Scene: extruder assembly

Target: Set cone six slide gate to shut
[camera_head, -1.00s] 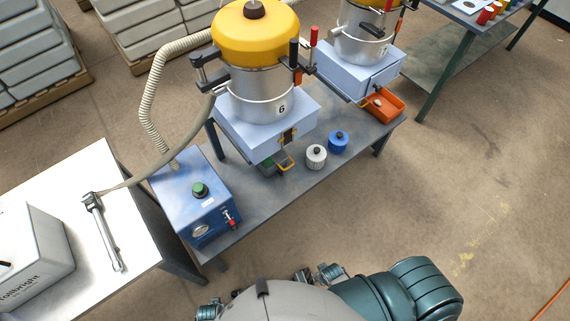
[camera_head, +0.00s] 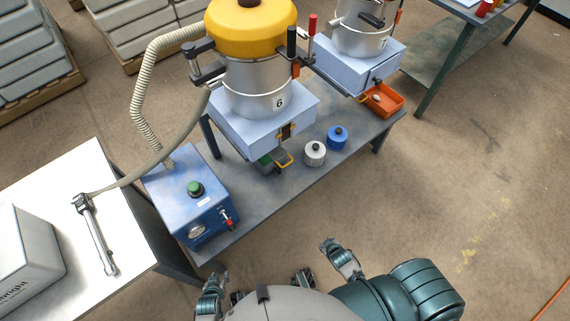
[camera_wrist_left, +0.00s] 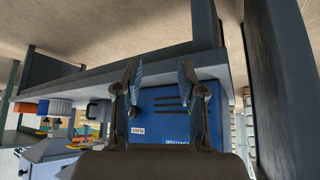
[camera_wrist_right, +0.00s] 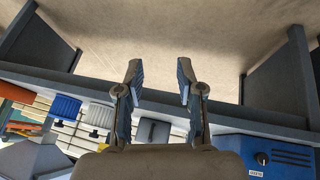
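Cone six (camera_head: 245,85) is a silver cylinder with a yellow lid and a "6" label, on a pale blue box (camera_head: 262,118). A small dark and orange fitting (camera_head: 287,131) is on the box's front; it may be the slide gate, but its setting is too small to tell. A yellow loop handle (camera_head: 284,161) shows below it. My left gripper (camera_head: 227,287) is open and empty at the bottom of the head view, before the blue control box (camera_head: 192,200). My right gripper (camera_head: 316,258) is open and empty, in front of the bench and apart from cone six.
A white ribbed jar (camera_head: 315,154) and a blue one (camera_head: 338,137) stand on the grey bench (camera_head: 250,210). An orange bin (camera_head: 383,101) lies by the second cone.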

